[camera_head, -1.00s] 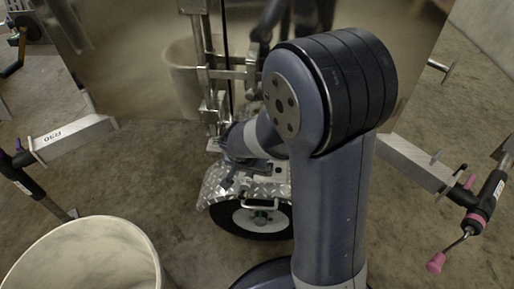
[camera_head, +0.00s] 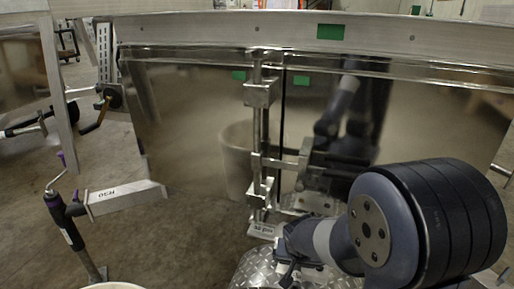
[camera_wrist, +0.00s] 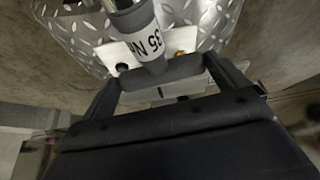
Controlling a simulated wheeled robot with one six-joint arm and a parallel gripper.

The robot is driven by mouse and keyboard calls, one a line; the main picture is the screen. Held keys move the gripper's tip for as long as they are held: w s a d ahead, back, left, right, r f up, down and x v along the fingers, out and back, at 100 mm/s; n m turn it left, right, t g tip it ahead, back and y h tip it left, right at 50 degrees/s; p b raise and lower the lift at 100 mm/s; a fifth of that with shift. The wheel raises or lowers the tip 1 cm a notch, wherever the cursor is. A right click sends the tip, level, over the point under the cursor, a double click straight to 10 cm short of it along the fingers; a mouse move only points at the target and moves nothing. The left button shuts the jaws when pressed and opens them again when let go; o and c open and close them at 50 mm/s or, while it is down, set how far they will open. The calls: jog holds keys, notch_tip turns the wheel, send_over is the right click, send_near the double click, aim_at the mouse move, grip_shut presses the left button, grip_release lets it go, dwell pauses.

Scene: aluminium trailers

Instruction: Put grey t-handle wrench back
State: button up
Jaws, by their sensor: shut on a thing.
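The grey t-handle wrench (camera_wrist: 165,77) shows in the wrist view, with its grey crossbar between the fingers of my gripper (camera_wrist: 161,70). A white label with black print wraps its shaft, which runs up and out of the picture. My gripper is shut on the crossbar. The wrench is over or close to a silver diamond-plate surface (camera_wrist: 75,40) and a pale bracket with dark and brass-coloured fittings; I cannot tell if it touches them. In the head view my gripper end is low in the picture, mostly hidden, and I cannot make out the wrench there.
A shiny trailer panel (camera_head: 190,130) stands upright ahead, with a metal jack post (camera_head: 257,150) on it. The diamond-plate fender (camera_head: 262,268) is below. At left a labelled aluminium beam (camera_head: 125,198) juts out beside a black-handled tool (camera_head: 68,225). A pale bin's rim shows at the bottom edge.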

jog(key=w+d, duration=0.1)
jog(key=w+d+r+n, duration=0.1)
jog(key=d, duration=0.1)
jog(key=w+d+n, duration=0.1)
jog(key=shift+w+d+r+y, duration=0.25)
jog(key=shift+w+r+y, duration=0.05)
jog(key=shift+w+y, duration=0.1)
notch_tip(320, 180, up, 24)
jog(key=s+p, duration=0.2)
jog(key=p, duration=3.2)
jog(key=shift+s+a, duration=0.2)
